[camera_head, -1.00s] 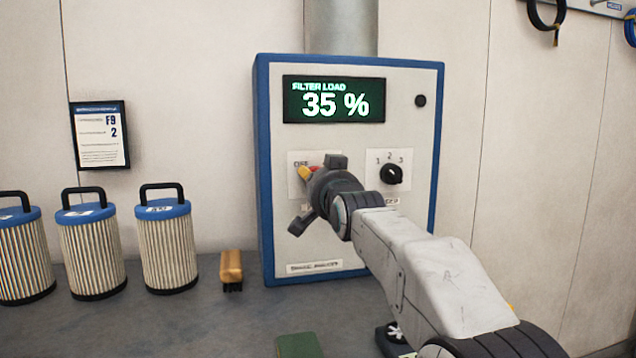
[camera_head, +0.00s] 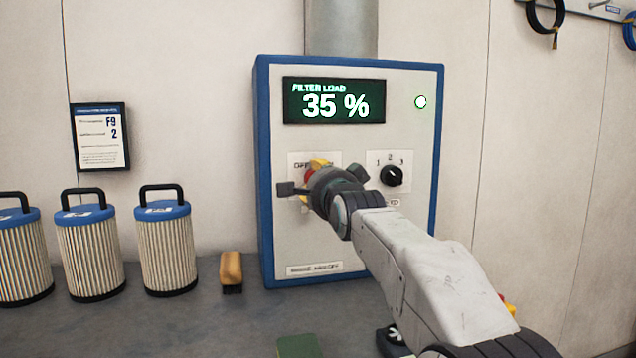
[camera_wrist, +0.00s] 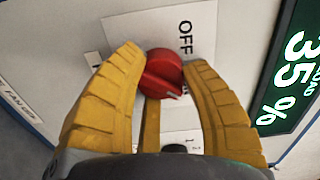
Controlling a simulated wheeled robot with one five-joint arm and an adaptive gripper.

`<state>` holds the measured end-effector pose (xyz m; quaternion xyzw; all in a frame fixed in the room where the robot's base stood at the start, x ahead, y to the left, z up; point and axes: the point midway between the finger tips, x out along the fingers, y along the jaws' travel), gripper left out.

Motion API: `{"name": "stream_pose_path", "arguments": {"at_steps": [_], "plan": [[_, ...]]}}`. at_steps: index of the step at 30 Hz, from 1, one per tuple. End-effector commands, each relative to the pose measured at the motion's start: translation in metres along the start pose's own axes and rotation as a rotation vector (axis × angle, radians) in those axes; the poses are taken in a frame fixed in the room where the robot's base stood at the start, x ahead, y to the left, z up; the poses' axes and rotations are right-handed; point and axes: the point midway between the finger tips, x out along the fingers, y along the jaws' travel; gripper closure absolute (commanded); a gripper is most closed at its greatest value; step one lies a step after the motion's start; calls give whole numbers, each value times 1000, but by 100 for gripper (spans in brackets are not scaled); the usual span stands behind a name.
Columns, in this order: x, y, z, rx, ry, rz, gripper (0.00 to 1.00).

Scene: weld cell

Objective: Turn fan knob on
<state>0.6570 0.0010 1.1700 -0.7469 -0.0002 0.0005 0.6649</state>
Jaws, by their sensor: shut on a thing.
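The fan knob is a red rotary knob (camera_wrist: 162,74) on a white plate marked OFF, on the front of the control box (camera_head: 411,234). In the wrist view my gripper's yellow fingers (camera_wrist: 160,78) are shut on the knob from both sides. In the head view my gripper (camera_head: 312,172) is at the left plate, and it hides most of the knob (camera_head: 308,178). A round indicator lamp (camera_head: 421,102) at the upper right of the box is lit white-green. The display (camera_head: 334,99) reads FILTER LOAD 35 %.
A black selector knob (camera_head: 391,176) marked 1, 2, 3 sits right of my gripper. Several filter cartridges (camera_head: 167,250) and a wooden-handled brush (camera_head: 231,270) stand on the bench to the left. A framed card (camera_head: 100,136) hangs on the wall.

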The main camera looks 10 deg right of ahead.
Motion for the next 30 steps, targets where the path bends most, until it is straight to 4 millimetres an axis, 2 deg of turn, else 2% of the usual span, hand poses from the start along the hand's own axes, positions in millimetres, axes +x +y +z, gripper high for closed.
{"name": "stream_pose_path", "arguments": {"at_steps": [10,26,27,30], "plan": [[0,-3,0,115,1,-8,90],[0,-3,0,133,1,-9,90],[0,-3,0,133,1,-8,54],[0,-2,0,132,1,-6,45]]}}
